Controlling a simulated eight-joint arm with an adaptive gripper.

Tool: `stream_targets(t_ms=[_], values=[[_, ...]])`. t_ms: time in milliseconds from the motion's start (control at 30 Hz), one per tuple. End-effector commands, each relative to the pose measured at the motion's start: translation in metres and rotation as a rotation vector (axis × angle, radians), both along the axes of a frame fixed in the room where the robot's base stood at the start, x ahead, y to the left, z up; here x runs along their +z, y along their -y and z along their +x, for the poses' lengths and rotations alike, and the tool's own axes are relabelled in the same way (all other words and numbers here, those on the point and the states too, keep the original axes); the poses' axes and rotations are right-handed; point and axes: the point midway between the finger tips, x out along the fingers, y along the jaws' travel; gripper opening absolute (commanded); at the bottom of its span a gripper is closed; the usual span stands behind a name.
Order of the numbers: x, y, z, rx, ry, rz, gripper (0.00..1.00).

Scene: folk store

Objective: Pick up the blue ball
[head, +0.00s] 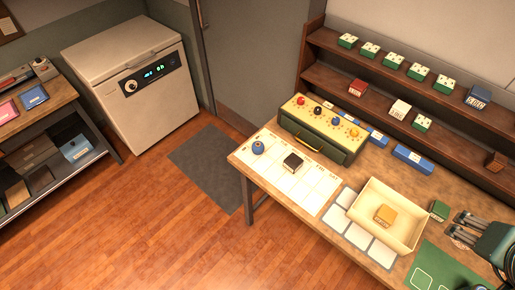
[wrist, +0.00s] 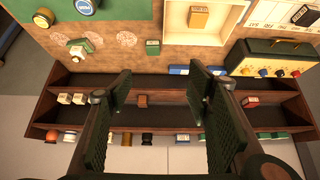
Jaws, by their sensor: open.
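The blue ball (head: 258,147) sits on a white gridded sheet (head: 305,187) at the table's left end, beside a black-topped box (head: 292,162). My gripper (head: 463,228) is at the lower right of the head view, beyond the cream tray and far from the ball. In the wrist view my gripper (wrist: 158,85) is open, with nothing between its fingers. There the black-topped box (wrist: 303,14) shows at the top right. I cannot make out the ball in that view.
A cream tray (head: 408,246) holding a yellow box (head: 385,215) stands between my gripper and the ball. A green console (head: 322,138) with coloured knobs stands behind the sheet. Shelves (head: 385,88) with small boxes line the back. A green mat (head: 440,272) lies at the lower right.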

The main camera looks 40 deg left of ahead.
Motion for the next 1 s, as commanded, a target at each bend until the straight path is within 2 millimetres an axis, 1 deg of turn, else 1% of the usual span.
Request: stream_targets(t_ms=[267,467,667,1000], values=[[0.000,-0.001,0.001,0.005,-0.002,-0.001,0.50],[0.004,-0.011,0.010,0.040,-0.014,-0.010,0.50],[0.009,-0.032,0.028,0.115,-0.043,-0.030,0.50],[0.015,-0.082,0.065,0.276,-0.101,-0.076,0.50]])
